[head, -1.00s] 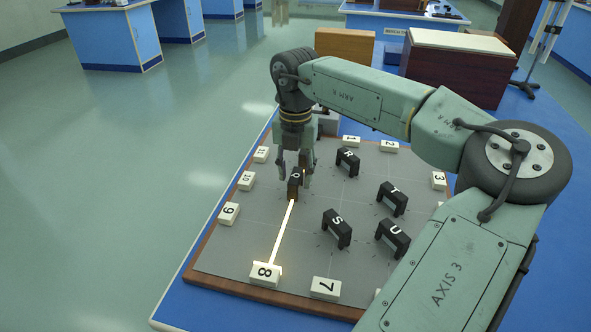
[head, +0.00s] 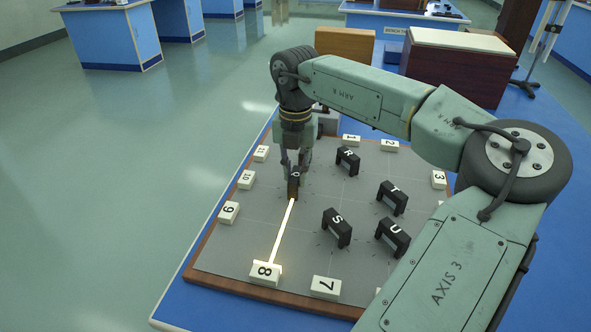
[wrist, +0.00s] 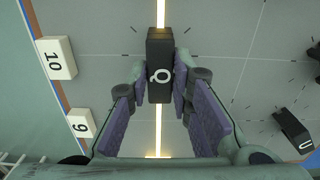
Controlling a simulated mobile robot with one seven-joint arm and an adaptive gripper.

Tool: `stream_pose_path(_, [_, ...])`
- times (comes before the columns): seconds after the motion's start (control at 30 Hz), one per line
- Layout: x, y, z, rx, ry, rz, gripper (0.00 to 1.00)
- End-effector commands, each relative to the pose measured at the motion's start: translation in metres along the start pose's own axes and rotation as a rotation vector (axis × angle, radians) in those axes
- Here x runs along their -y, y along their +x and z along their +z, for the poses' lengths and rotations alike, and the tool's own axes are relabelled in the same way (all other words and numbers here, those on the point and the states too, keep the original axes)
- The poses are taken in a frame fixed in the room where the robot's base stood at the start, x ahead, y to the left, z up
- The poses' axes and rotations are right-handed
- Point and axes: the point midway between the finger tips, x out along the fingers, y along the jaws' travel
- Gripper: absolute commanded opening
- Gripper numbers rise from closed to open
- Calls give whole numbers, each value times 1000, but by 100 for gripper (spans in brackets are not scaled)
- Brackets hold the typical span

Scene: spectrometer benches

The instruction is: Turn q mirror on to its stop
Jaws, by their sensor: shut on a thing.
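The Q mirror (head: 293,187) is a small black block with a white letter on top, at the left part of the grey board (head: 233,262). In the wrist view the Q mirror (wrist: 159,75) stands between my two purple-padded fingers. My gripper (head: 294,172) is shut on it from above; in the wrist view the gripper (wrist: 159,88) has one finger on each side. A bright beam (head: 283,232) runs from the Q mirror to block 8 (head: 265,273). In the wrist view the beam shows above and below the mirror. The mirror's lower part is hidden.
Black mirrors R (head: 347,161), S (head: 337,229), T (head: 392,198) and U (head: 392,239) stand to the right on the board. White numbered blocks, such as 9 (head: 229,212) and 7 (head: 325,288), line its edge. The board left of Q is mostly bare.

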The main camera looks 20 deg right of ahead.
Motion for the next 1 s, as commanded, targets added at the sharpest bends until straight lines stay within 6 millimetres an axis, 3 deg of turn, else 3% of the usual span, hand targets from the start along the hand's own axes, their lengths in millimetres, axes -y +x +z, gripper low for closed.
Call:
stream_pose_path(0.27, [0, 1, 0, 0, -118, 0, 0])
stream_pose_path(1.0, [0, 0, 0, 0, -674, 1, 0])
